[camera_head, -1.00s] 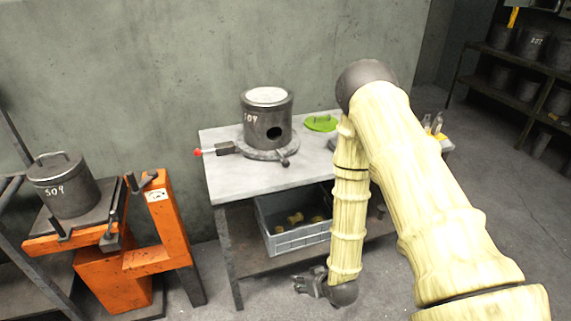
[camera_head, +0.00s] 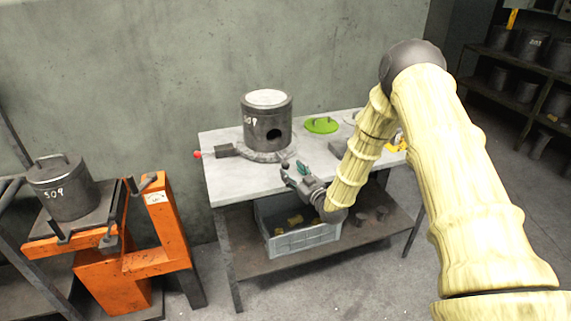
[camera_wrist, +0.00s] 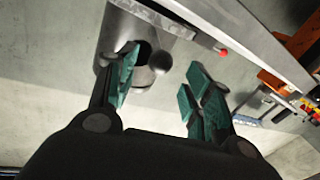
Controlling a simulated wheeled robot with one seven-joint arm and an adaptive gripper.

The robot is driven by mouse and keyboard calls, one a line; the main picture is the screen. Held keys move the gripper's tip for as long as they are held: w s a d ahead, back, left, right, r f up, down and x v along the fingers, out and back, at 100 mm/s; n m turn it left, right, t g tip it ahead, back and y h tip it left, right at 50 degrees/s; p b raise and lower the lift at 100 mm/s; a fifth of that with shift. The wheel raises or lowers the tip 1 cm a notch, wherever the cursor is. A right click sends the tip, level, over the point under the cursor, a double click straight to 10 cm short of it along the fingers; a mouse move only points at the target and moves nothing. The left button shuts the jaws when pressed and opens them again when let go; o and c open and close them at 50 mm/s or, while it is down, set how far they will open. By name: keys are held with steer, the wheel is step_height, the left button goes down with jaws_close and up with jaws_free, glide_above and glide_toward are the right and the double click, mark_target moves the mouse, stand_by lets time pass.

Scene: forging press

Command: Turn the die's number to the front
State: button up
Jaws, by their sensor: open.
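The die (camera_head: 267,121) is a dark grey cylinder with a pale top, standing upright on a round plate on the table. Its white number, partly readable as 509, shows on its left side, and a dark round hole faces the front right. The plate has a handle with a red tip (camera_head: 197,155) at the left and a dark knob (camera_head: 285,163) at the front. My gripper (camera_head: 294,173) is open and empty at the table's front edge, just in front of that knob. In the wrist view, the die (camera_wrist: 126,28) and its hole appear beyond my open teal-padded fingers (camera_wrist: 160,90).
A green lid (camera_head: 321,125) lies right of the die on the grey table (camera_head: 228,177). A grey crate (camera_head: 305,240) sits on the shelf below. Racks stand at the back right.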

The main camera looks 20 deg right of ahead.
mark_target(288, 168)
steer(key=shift+p+x, duration=0.65)
steer(key=shift+x, duration=2)
jaws_close()
